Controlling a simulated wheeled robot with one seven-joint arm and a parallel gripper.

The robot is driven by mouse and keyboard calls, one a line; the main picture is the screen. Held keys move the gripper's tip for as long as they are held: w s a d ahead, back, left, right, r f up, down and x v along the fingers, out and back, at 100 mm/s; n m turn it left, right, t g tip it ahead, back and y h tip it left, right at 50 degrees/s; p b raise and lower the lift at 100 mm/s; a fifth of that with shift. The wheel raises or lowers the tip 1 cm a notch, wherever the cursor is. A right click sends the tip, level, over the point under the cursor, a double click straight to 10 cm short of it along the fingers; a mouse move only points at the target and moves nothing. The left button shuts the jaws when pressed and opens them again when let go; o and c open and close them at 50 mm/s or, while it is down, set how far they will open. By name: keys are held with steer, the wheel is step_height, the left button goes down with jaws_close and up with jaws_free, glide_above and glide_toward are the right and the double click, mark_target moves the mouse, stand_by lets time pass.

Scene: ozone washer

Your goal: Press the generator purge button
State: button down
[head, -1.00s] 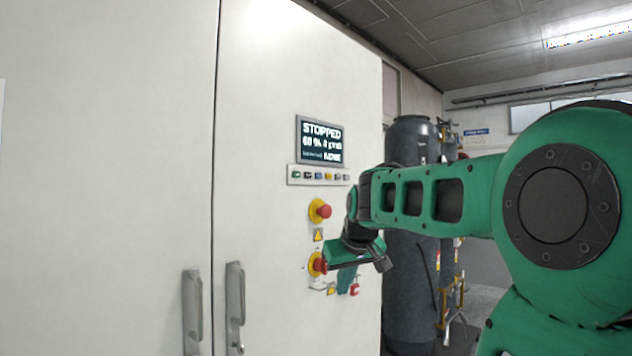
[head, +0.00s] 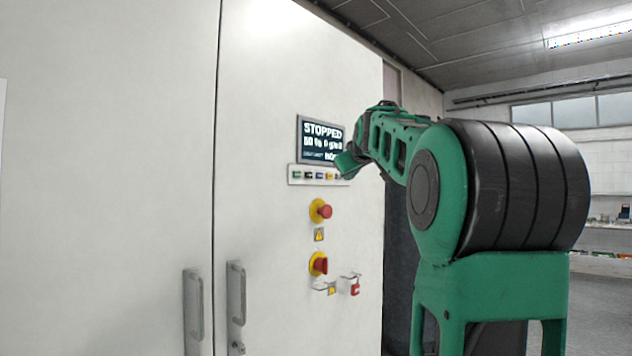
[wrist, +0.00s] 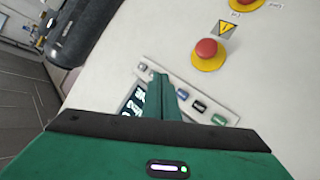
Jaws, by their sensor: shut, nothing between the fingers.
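The white cabinet door carries a strip of small push buttons (head: 308,175) below the display (head: 312,140), which reads STOPPED. No label naming a purge button is readable. My gripper (head: 345,163) is shut and empty, at the strip's right end, covering part of the display's lower right corner. In the wrist view, my gripper's fingers (wrist: 160,82) lie over the strip (wrist: 233,119). Blue (wrist: 182,95), black (wrist: 199,105) and green (wrist: 219,119) buttons show on one side of the fingers, a grey one (wrist: 142,68) on the other. I cannot tell whether the tips touch anything.
A red emergency stop (head: 321,210) on a yellow base sits below the strip. A red rotary switch (head: 318,264) and a red padlock (head: 354,286) are lower. Door handles (head: 236,300) project at the left. A dark tank (wrist: 82,30) stands beside the cabinet.

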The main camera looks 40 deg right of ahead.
mark_target(320, 175)
steer(key=shift+w, duration=0.15)
steer(key=shift+w+a, duration=0.2)
steer(key=shift+w, duration=1.95)
steer(key=shift+w+a, duration=0.15)
steer(key=shift+w, duration=1.95)
steer(key=shift+w, duration=0.35)
steer(key=shift+w, duration=0.35)
steer(key=shift+s, duration=0.8)
steer(key=shift+s, duration=0.1)
